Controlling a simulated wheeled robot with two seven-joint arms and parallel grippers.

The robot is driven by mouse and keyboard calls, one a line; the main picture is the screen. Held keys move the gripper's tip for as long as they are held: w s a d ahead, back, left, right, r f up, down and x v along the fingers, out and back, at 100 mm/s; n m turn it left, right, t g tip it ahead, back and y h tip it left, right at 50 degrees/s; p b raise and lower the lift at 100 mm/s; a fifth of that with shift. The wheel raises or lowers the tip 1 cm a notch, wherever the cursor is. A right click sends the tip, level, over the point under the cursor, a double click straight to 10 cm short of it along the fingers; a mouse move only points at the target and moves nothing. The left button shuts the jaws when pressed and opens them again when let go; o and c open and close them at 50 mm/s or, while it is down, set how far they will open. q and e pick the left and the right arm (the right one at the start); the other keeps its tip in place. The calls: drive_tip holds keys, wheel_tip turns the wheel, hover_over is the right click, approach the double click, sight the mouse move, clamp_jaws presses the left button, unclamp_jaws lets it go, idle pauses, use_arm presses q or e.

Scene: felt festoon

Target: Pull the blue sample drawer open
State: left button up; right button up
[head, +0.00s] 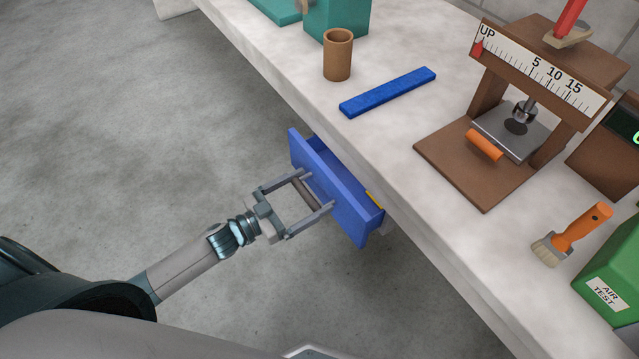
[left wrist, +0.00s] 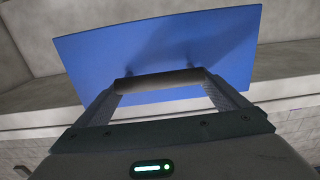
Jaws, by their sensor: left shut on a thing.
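The blue sample drawer (head: 339,198) juts out from under the front edge of the workbench, partly open, with a yellow item showing inside near its right end. Its blue front also fills the upper part of the left wrist view (left wrist: 150,50). A brown bar handle (head: 306,193) stands off the drawer front; in the left wrist view the handle (left wrist: 160,80) spans between the fingertips. My left gripper (head: 318,190) is shut on this handle, its fingers at either end of the bar. My right gripper is not in view.
On the workbench (head: 430,225) are a brown cup (head: 338,55), a blue strip (head: 388,92), a wooden press with a scale (head: 535,65), an orange-handled brush (head: 575,232) and a green box (head: 615,270). The floor before the drawer is clear.

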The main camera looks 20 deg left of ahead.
use_arm(q)
drive_tip(key=p+v, duration=0.3)
drive_tip(key=v, duration=1.8)
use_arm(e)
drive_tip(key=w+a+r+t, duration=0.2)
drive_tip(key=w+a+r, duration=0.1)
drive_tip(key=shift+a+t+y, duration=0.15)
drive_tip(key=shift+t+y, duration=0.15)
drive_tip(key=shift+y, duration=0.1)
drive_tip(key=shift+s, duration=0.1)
use_arm(q)
drive_tip(key=o, duration=1.2)
drive_tip(key=b+v, duration=0.2)
drive_tip(key=v, duration=1.5)
drive_tip(key=shift+s+a, duration=0.15)
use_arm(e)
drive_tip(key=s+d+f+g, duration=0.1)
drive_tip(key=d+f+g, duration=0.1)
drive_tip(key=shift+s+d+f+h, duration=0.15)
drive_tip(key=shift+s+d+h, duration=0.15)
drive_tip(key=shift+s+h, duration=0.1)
use_arm(q)
drive_tip(key=shift+f, duration=0.15)
